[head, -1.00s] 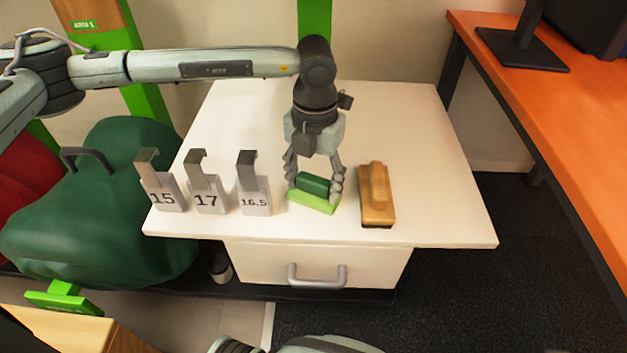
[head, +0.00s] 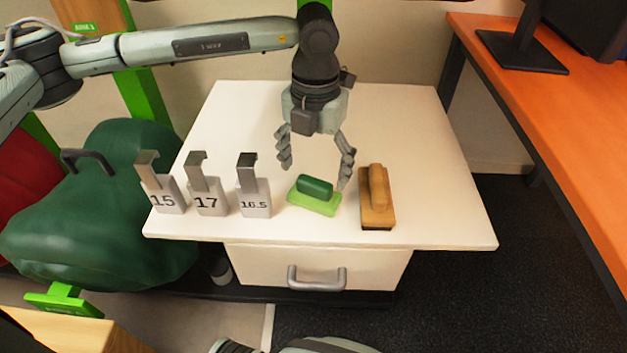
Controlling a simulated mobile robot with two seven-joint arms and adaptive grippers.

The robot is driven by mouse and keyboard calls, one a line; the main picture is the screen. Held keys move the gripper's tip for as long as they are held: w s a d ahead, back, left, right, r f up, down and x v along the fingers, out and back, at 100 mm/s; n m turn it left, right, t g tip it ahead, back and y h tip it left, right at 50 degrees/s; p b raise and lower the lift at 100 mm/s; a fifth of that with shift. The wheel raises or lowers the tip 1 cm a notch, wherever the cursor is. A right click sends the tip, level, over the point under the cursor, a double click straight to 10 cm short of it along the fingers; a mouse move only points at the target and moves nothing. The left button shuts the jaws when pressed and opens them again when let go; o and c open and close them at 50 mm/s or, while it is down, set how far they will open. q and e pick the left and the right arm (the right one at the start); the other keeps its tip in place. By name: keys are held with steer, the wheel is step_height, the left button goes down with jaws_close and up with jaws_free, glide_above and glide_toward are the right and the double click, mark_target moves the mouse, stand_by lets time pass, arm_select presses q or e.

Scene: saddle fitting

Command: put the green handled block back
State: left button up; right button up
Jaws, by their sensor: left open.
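The green handled block (head: 314,196) has a light green base and a dark green handle on top. It rests on the white table (head: 400,130), between the 16.5 stand and a tan handled block (head: 377,198) with a dark underside. My left gripper (head: 314,172) is open above and behind the green block, its fingers spread wide to either side and apart from it. The gripper holds nothing. My right gripper is not in view.
Metal stands marked 15 (head: 164,195), 17 (head: 207,198) and 16.5 (head: 255,198) line the table's front left. A drawer with a grey handle (head: 317,279) is below. The table's back and right are clear.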

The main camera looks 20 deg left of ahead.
mark_target(315, 184)
arm_select(q)
step_height(315, 184, up, 8)
steer(key=shift+f, duration=0.15)
steer(key=shift+d, duration=0.15)
